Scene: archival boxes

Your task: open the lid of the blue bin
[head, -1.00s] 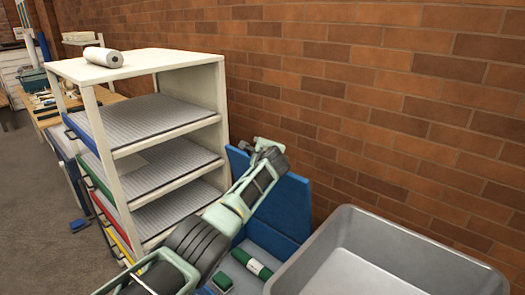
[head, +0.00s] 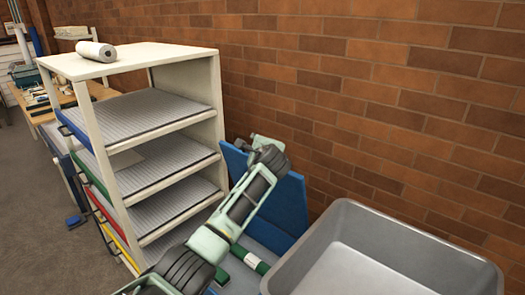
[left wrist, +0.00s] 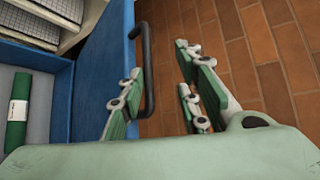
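The blue lid (head: 288,206) of the blue bin (head: 265,241) stands raised, close to the brick wall. In the left wrist view the lid (left wrist: 112,48) shows edge-on, with a black handle (left wrist: 150,72) on its wall-facing side. My left gripper (head: 266,150) is at the lid's upper part. In the wrist view its fingers (left wrist: 165,95) are spread, with the handle between them; a gap to the right finger shows. A green roll with a white label (left wrist: 18,112) lies inside the bin. My arm hides part of the bin. My right gripper is not in view.
A grey tub (head: 385,240) stands right of the bin. A cream shelf unit (head: 128,62) with several trays and a white roll (head: 97,51) on top stands left of it. The brick wall (head: 390,110) is close behind the lid.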

